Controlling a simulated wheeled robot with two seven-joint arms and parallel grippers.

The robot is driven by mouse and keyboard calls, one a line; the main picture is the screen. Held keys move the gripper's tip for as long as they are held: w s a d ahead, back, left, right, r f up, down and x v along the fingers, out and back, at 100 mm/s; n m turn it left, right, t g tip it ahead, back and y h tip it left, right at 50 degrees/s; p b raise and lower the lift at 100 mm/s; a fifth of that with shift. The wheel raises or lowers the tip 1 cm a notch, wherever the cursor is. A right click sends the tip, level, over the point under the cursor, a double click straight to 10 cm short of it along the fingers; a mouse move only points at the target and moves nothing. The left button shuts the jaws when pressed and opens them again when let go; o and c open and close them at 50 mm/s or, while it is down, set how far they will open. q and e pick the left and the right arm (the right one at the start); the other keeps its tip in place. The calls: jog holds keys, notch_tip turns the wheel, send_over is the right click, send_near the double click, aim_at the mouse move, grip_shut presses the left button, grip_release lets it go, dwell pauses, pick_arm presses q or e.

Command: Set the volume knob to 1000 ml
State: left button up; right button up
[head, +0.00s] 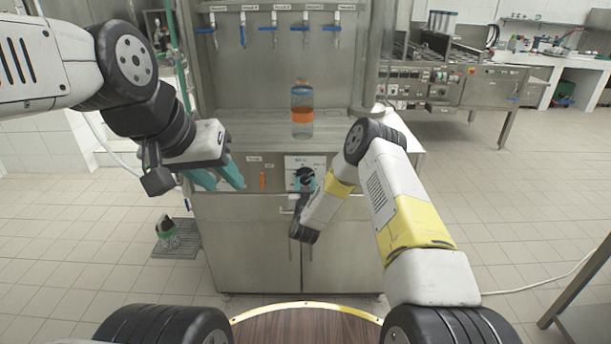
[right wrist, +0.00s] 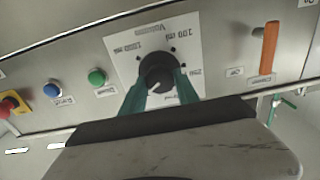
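The black volume knob (right wrist: 157,72) sits on a white label plate (right wrist: 128,64) on the front of the filler machine. In the right wrist view the plate appears turned over, with ml markings around the knob. The knob also shows small in the head view (head: 304,173). My right gripper (right wrist: 161,77) has its teal fingers on both sides of the knob, close against it, and looks shut on it. The knob's pointer is not readable. My left gripper (head: 216,176) is open and empty in front of the machine's left side.
A bottle with an orange band (head: 302,110) stands on the machine's steel top. An orange lever (right wrist: 269,48), a green button (right wrist: 96,77), a blue button (right wrist: 52,90) and a red knob on yellow (right wrist: 9,106) are on the same panel. A floor drain (head: 176,245) lies at left.

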grip_shut()
jog(key=m, duration=0.7)
jog(key=shift+d+m, duration=0.1)
jog(key=shift+m, duration=0.3)
jog(key=m, duration=0.3)
jog(key=shift+m, duration=2.2)
